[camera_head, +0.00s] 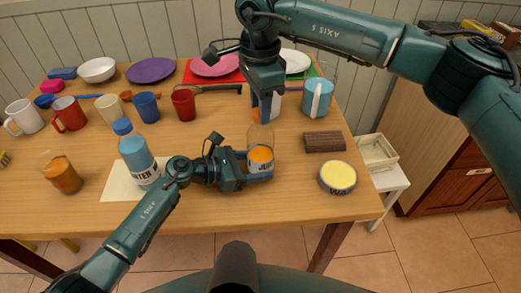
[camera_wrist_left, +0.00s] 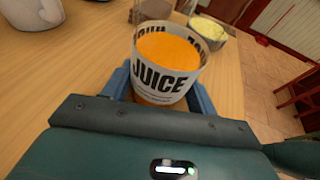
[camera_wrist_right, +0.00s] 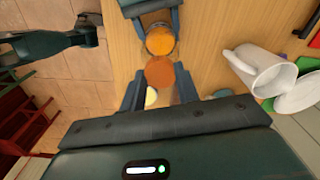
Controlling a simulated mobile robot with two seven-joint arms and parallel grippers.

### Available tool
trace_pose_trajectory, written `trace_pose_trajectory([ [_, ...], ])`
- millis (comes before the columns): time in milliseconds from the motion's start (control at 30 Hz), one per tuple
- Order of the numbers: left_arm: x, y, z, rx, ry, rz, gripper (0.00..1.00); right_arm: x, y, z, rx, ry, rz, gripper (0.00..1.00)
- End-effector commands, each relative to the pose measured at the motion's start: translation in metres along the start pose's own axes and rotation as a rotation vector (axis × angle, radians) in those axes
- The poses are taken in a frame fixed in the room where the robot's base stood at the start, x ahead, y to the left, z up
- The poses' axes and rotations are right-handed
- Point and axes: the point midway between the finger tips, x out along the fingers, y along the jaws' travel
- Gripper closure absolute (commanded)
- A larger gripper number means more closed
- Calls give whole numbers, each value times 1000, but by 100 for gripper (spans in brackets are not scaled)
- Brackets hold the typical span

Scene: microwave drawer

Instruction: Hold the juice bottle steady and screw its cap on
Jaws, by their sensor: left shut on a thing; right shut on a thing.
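The juice bottle (camera_head: 261,154) stands upright near the table's front edge, with clear upper walls, orange juice and a white JUICE label. My left gripper (camera_head: 261,168) is shut around its lower body; the label and juice (camera_wrist_left: 165,75) show between the fingers in the left wrist view. My right gripper (camera_head: 262,104) points down above the bottle, shut on the orange cap (camera_head: 256,115). In the right wrist view the cap (camera_wrist_right: 160,72) sits between the fingertips, beside the bottle's juice (camera_wrist_right: 161,40). Whether the cap touches the bottle's mouth I cannot tell.
A water bottle (camera_head: 137,155) stands left on a pale mat (camera_head: 116,184). A brown block (camera_head: 324,142) and a yellow-topped tin (camera_head: 338,177) are at the right. A light-blue mug (camera_head: 317,98) stands behind, near the right arm. Several cups and plates line the back.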

Motion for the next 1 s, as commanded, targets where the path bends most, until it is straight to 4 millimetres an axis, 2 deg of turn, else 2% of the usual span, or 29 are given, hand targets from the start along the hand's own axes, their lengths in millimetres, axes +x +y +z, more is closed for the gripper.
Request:
trace_pose_trajectory([
  [200, 0, 0, 0, -1, 1, 0, 83, 0, 0, 0, 266, 0, 1, 96],
  [433, 0, 0, 0, -1, 1, 0, 83, 0, 0, 0, 416, 0, 1, 96],
  [600, 0, 0, 0, -1, 1, 0, 83, 0, 0, 0, 633, 0, 2, 96],
  [867, 0, 0, -1, -2, 1, 1, 83, 0, 0, 0, 816, 0, 2, 96],
  [1000, 0, 0, -1, -2, 1, 1, 83, 0, 0, 0, 996, 0, 2, 96],
])
